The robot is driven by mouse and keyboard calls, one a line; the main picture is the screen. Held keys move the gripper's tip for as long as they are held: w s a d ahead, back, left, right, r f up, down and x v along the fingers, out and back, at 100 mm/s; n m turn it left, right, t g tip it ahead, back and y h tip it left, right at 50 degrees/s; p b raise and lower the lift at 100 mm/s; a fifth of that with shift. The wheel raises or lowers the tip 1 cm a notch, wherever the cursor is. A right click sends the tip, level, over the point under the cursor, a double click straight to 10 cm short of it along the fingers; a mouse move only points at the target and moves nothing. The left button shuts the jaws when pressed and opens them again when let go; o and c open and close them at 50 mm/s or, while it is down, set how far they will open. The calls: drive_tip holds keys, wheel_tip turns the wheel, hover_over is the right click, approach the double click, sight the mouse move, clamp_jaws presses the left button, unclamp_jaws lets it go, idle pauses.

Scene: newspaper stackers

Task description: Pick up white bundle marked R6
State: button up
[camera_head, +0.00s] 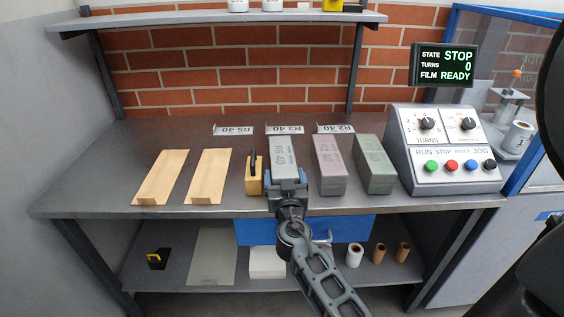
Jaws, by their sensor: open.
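A whitish-grey bundle (283,152) lies lengthwise on the metal table in the middle of the row. Its top carries dark printing that ends in 40; I cannot read the rest for sure as R6. My gripper (287,187) is at the near end of this bundle, with blue-padded fingers on its left and right sides. The jaws are open; whether a pad touches the bundle cannot be told. My gripper and wrist hide the bundle's lower near end. A pinkish bundle (330,165) and a greenish bundle (373,164) lie to the right.
A yellow, black-handled tool (254,175) stands close left of my gripper. Two tan boards (163,177) lie further left. Label cards (233,129) stand behind. A control panel (443,150) is at right; its screen (444,66) reads STOP. A lower shelf holds rolls (355,255).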

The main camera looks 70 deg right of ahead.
drive_tip(key=shift+x, duration=1.15)
drive_tip(key=shift+c, duration=0.5)
drive_tip(key=c, duration=1.5)
drive_tip(key=shift+r, duration=0.2)
